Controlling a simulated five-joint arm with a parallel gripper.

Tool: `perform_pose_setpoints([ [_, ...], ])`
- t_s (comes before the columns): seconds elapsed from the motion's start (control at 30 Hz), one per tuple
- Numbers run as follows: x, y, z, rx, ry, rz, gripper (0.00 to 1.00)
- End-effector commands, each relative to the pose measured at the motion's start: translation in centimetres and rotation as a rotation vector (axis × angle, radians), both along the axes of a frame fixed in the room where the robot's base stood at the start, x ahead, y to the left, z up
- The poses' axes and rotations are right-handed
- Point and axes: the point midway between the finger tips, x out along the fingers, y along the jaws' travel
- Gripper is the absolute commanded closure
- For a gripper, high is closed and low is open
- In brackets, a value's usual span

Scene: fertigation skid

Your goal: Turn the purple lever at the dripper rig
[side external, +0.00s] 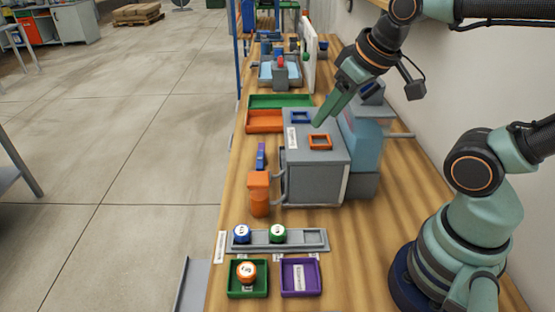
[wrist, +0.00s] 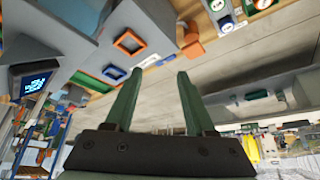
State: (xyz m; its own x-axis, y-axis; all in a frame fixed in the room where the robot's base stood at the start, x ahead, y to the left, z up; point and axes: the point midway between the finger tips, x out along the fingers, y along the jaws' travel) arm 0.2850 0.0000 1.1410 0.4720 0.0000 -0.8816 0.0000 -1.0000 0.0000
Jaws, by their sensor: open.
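I cannot make out a purple lever for certain in either view. A small blue-violet piece (side external: 261,156) stands on the bench, left of a grey box (side external: 315,180). A rig with a light blue tray and a white upright panel (side external: 309,55) stands at the far end, its small parts too small to tell. My gripper (side external: 318,124) is above the grey box's top, between a blue square frame (side external: 301,117) and an orange square frame (side external: 320,142). In the wrist view my gripper (wrist: 160,74) has its two green fingers apart with nothing between them.
A light blue tank (side external: 362,140) stands right of the grey box. Green (side external: 280,101) and orange (side external: 264,122) trays lie behind it.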

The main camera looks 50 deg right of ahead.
Motion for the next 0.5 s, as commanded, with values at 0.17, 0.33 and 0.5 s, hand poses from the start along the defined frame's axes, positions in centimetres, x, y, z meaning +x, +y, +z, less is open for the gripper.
perform_pose_setpoints([
  [0.17,1.1,-0.2,0.7,0.012,0.023,-0.030,0.45],
  [0.33,4.4,-0.6,2.2,0.049,0.086,-0.119,0.45],
  [0.5,8.6,-1.3,2.9,0.086,0.157,-0.227,0.45],
])
